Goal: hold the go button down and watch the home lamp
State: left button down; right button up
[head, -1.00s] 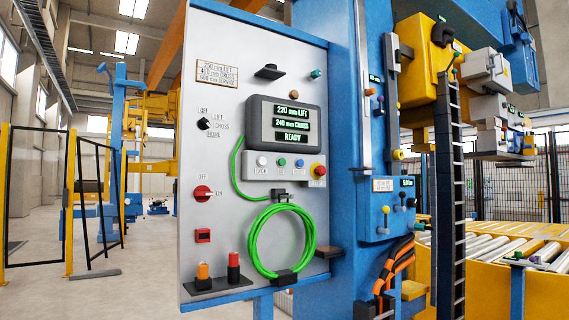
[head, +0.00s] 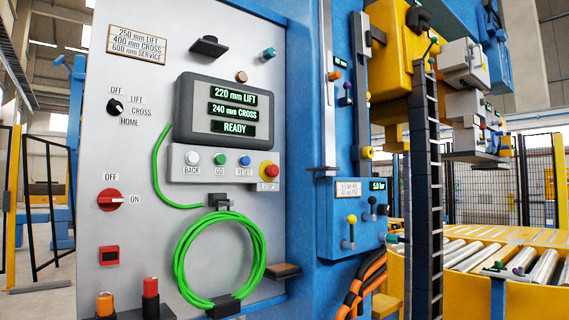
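The green GO button (head: 219,160) sits in the button row under the display, between the white BACK button (head: 192,158) and the blue RESET button (head: 245,160). Nothing touches it. The display (head: 232,113) reads 220 mm LIFT, 240 mm CROSS and READY. No lamp carries a readable home label. A small brown round fitting (head: 241,76) sits above the display and a teal knob-like fitting (head: 268,54) sits higher right; I cannot tell whether either is the home lamp. Neither gripper is in view.
A red stop button (head: 269,170) is right of the row. A black selector (head: 115,106) has OFF, LIFT, CROSS and HOME marks. A red switch (head: 110,199) sits lower left. A green hose coil (head: 180,262) hangs below. A small brown shelf (head: 284,271) juts out beside it.

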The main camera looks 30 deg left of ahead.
aim_at(220, 159)
jog(key=u, duration=0.15)
jog(key=i, duration=0.95)
jog(key=u, duration=0.4)
